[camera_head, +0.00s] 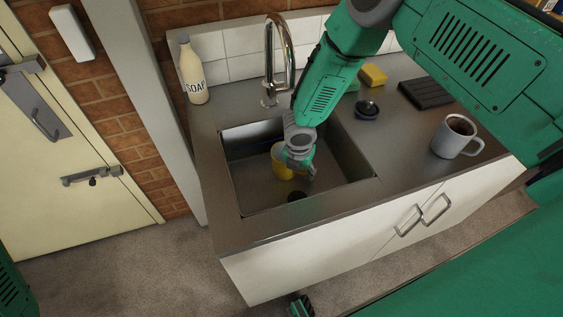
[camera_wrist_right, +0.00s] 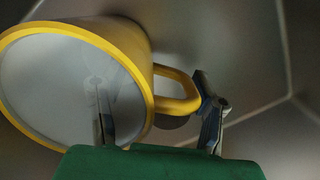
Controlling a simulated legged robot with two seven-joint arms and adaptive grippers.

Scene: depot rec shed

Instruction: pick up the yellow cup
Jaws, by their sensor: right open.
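The yellow cup (camera_head: 280,163) is in the sink, partly hidden behind my right gripper (camera_head: 299,168). In the right wrist view the cup (camera_wrist_right: 141,50) is tilted in the picture, its pale inside facing the camera and its handle to the right. My right gripper (camera_wrist_right: 150,80) is open. One finger is just right of the handle; the other shows in front of the cup's mouth, and I cannot tell if it is inside. A small dark and green part at the bottom edge of the head view may be my left gripper (camera_head: 301,306); its jaws are unclear.
The sink (camera_head: 240,180) has steep walls around the cup and a dark drain (camera_head: 297,196). A tall tap (camera_head: 270,60) and soap bottle (camera_head: 193,72) stand behind. A grey mug (camera_head: 446,140), dark round item (camera_head: 367,110) and yellow sponge (camera_head: 373,75) are right on the counter.

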